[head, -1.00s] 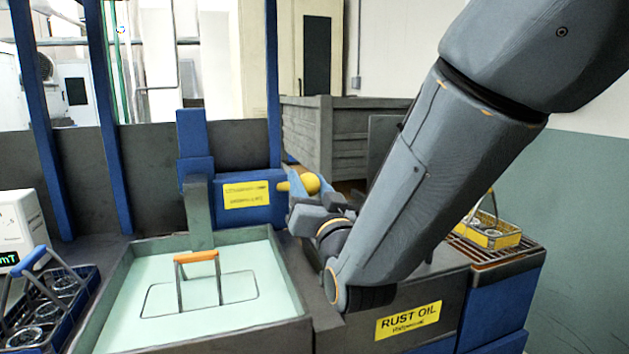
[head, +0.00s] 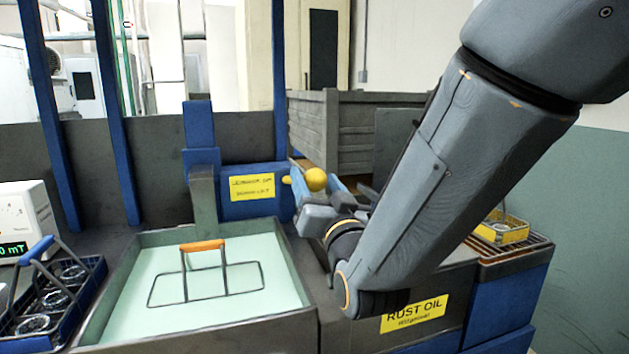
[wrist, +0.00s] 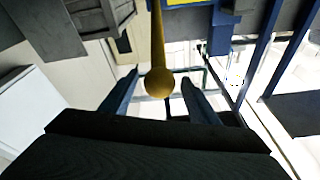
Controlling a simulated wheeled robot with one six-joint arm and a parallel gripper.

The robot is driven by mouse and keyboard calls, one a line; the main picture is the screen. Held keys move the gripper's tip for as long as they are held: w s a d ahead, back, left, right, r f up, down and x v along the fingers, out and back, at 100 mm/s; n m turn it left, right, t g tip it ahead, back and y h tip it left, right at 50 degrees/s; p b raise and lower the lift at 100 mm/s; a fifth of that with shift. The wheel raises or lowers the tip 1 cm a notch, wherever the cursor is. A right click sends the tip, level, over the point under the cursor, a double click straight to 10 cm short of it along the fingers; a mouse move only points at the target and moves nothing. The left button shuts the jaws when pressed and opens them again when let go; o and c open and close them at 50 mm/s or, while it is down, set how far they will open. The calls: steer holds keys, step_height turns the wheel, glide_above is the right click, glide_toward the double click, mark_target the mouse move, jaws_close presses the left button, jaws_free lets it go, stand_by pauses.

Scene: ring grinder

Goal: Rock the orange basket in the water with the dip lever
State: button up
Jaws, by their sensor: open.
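The dip lever's yellow ball knob (head: 316,179) stands on the right of the blue lift housing behind the water tank. In the wrist view the yellow knob (wrist: 160,82) and its rod lie between the two fingers. My gripper (head: 326,185) is open around the knob, and it also shows in the wrist view (wrist: 158,84) with a gap on both sides. The basket with the orange handle (head: 203,246) is in the pale green water of the tank (head: 289,262). Only its handle and the outline of its upper rim show clearly.
A blue basket with rings (head: 85,301) stands at the left, beside a white meter (head: 24,222). A yellow basket (head: 502,229) sits on a grate at the right, past my arm. A RUST OIL label (head: 413,314) is on the dark front below my arm.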

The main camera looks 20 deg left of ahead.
steer(key=b+v, duration=0.1)
steer(key=v, duration=0.5)
steer(key=shift+s+d, duration=0.1)
steer(key=shift+s, duration=0.1)
